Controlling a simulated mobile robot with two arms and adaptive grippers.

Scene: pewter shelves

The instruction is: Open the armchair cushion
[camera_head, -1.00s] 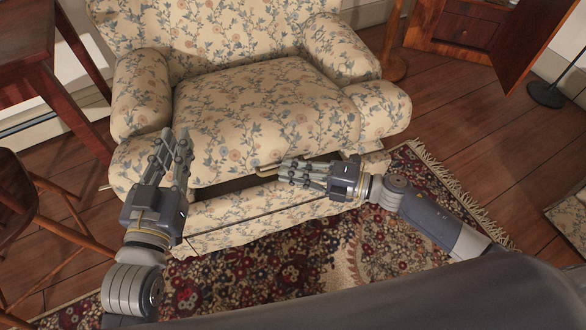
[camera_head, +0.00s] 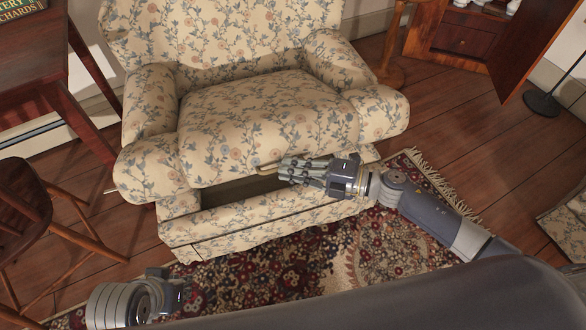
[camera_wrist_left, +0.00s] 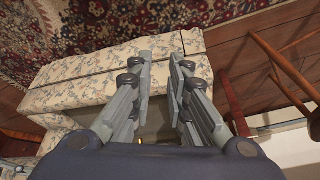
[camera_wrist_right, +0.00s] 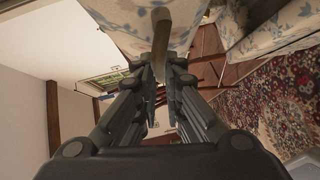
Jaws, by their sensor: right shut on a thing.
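The floral armchair (camera_head: 225,30) stands on the rug. Its cushion (camera_head: 265,120) is raised at the front, with a dark gap (camera_head: 238,190) between it and the front panel (camera_head: 255,222). A small brass-coloured handle (camera_head: 262,171) sits at the cushion's front edge; it also shows in the right wrist view (camera_wrist_right: 160,35). My right gripper (camera_head: 285,169) is shut on this handle, coming in from the right. My left gripper (camera_head: 185,280) is low at the left, in front of the chair and apart from it. In the left wrist view its fingers (camera_wrist_left: 162,65) are apart and empty.
A wooden chair (camera_head: 35,215) and a dark table (camera_head: 30,60) stand at the left. A patterned rug (camera_head: 300,260) lies in front of the armchair. A wooden cabinet (camera_head: 455,35) with an open door (camera_head: 525,45) is at the back right.

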